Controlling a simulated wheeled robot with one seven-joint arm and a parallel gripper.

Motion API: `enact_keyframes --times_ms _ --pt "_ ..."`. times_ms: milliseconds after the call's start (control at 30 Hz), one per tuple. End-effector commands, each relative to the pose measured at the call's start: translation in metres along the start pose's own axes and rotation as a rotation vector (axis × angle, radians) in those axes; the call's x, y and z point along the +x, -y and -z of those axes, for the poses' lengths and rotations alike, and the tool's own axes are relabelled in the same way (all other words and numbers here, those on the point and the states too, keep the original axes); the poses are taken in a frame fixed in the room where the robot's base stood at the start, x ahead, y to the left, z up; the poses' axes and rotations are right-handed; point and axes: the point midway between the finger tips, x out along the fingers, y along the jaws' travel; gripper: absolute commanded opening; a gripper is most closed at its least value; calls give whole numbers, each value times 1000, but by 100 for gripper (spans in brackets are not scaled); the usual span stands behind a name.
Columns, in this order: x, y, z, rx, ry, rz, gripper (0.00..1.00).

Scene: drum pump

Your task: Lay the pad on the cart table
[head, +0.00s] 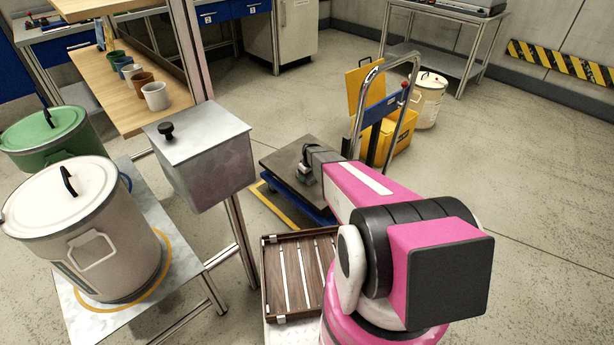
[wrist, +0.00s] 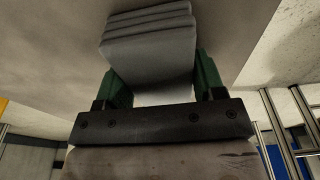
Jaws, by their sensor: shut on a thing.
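The pad (wrist: 150,50) is a grey, layered block between the green fingers of my gripper (wrist: 160,78) in the wrist view. My gripper is shut on it. In the head view my gripper (head: 305,174) is small and dark at the end of my pink arm, over the cart table (head: 284,160). The cart table is a flat dark top on a blue wheeled cart with a tall metal handle (head: 412,72). The pad is too small and too covered in the head view to tell whether it touches the top. My arm hides the table's right part.
A yellow bin (head: 388,138) and a cream drum (head: 429,98) stand behind the cart. A slatted wooden tray (head: 300,275) lies in front. A metal box (head: 205,160) on a post and a large cream drum (head: 90,225) stand left. Open floor lies to the right.

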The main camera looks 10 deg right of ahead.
Motion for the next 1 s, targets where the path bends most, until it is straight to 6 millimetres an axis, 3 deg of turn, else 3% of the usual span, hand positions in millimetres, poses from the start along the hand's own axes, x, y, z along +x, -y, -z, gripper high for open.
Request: enact_keyframes --times_ms 33,67,133,433,567,1000 --pt "2 0 0 0 0 0 41" --pt "2 0 0 0 0 0 66" --pt "2 0 0 0 0 0 88" --pt "1 0 0 0 0 0 88" --pt "-9 0 0 0 -1 -1 88" --pt "-91 1 -1 0 -1 -1 88"
